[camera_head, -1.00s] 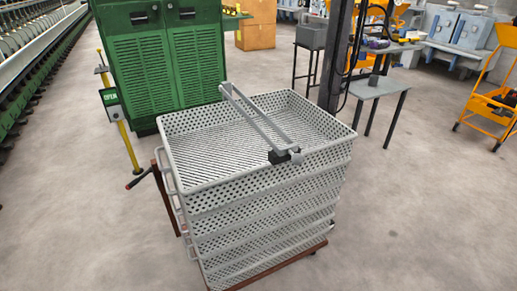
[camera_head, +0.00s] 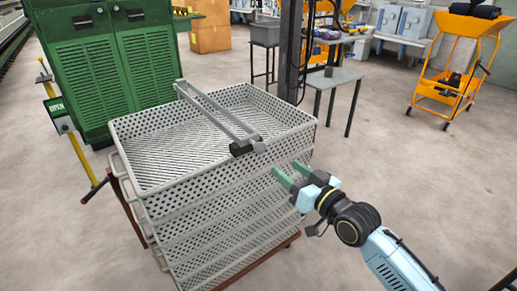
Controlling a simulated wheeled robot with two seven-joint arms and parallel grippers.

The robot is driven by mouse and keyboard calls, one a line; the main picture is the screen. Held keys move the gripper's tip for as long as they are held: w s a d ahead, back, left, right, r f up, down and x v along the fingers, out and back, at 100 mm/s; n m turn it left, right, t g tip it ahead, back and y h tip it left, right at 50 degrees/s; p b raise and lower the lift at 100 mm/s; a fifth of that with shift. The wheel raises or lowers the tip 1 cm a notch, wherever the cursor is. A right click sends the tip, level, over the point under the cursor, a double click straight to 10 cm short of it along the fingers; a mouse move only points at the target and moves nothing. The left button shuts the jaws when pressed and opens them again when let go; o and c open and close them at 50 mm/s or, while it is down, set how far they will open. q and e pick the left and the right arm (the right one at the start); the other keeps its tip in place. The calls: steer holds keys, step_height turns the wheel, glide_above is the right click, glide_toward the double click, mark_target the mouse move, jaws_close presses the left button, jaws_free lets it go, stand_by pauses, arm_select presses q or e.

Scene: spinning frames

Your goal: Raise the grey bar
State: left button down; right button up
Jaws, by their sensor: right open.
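The grey bar (camera_head: 215,110) is a long U-shaped piece with two parallel arms. It lies across the top of the stacked grey perforated crates (camera_head: 150,185), with a black block (camera_head: 240,148) at its near end by the front rim. My right gripper (camera_head: 286,169) comes in from the lower right. Its green fingers are apart and empty, in front of the crate stack, below and to the right of the bar's near end. The picture does not settle whether the fingers touch the crate wall. My left gripper is not in view.
The crates stand on a reddish-brown trolley (camera_head: 127,208). A green cabinet (camera_head: 100,65) is behind at the left, with a yellow post (camera_head: 82,155) beside it. A dark column (camera_head: 290,50) and grey table (camera_head: 333,78) stand behind.

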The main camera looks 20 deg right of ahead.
mark_target(263, 150)
steer(key=b+x, duration=0.3)
steer(key=x, duration=0.9)
steer(key=shift+f, duration=0.1)
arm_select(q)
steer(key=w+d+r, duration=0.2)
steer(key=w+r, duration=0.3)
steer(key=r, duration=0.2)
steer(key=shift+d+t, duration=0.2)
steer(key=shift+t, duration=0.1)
arm_select(e)
steer(key=shift+w+a, duration=0.25)
steer(key=shift+w, duration=0.3)
steer(key=shift+c, duration=0.4)
jaws_close()
